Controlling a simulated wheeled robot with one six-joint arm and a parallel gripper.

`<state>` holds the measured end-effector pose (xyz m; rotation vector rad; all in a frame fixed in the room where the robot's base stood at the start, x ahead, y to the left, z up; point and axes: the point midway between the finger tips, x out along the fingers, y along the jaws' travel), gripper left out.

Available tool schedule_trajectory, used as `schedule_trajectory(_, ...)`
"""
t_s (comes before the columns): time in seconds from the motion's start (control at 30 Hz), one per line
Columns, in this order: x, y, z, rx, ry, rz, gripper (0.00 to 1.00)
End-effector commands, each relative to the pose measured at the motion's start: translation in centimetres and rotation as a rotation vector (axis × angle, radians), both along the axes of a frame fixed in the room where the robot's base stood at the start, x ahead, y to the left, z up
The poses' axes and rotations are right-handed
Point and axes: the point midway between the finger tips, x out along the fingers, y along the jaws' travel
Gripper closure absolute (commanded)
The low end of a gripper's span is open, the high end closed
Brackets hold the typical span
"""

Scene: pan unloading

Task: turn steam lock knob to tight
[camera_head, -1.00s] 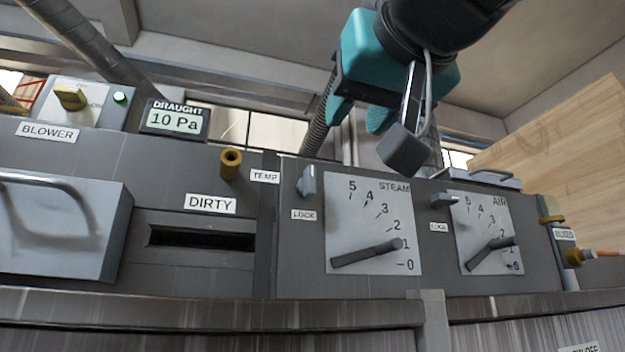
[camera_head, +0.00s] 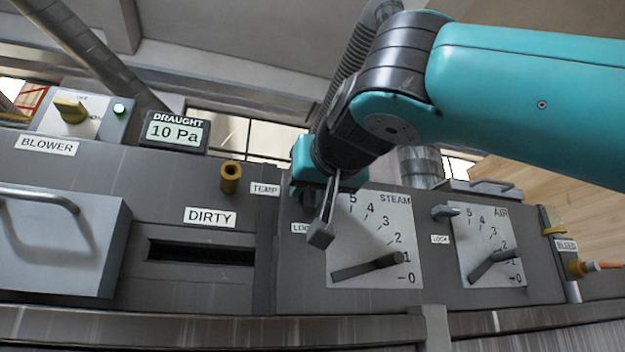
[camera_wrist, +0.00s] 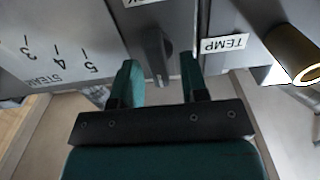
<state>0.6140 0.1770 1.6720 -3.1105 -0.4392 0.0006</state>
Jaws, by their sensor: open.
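The steam lock knob (camera_wrist: 155,58) is a small dark grey bar beside the white steam dial plate (camera_head: 372,225). In the wrist view it lies between the two teal fingers of my gripper (camera_wrist: 158,68), with a gap visible on either side. The fingers are open and hold nothing. In the head view my gripper (camera_head: 318,182) covers the knob and part of its LOCK label (camera_head: 300,228). The steam lever (camera_head: 368,266) is a dark bar with its round end near 1. Whether the fingertips reach past the knob's face is unclear.
A brass TEMP fitting (camera_head: 230,177) sticks out left of the gripper; it also shows in the wrist view (camera_wrist: 292,53). The air dial (camera_head: 490,245) and its own lock knob (camera_head: 446,212) are to the right. The draught display (camera_head: 177,132) reads 10 Pa.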

Motion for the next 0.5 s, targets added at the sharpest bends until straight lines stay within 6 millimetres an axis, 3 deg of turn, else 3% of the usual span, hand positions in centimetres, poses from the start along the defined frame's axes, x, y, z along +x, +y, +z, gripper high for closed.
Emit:
schedule_trajectory(0.27, 0.18, 0.06, -0.03, 0.0, 0.0, 0.0, 0.6)
schedule_trajectory(0.43, 0.16, 0.05, -0.03, 0.0, 0.0, 0.0, 0.96)
schedule_trajectory(0.5, 0.16, 0.05, -0.03, 0.0, 0.0, 0.0, 1.0)
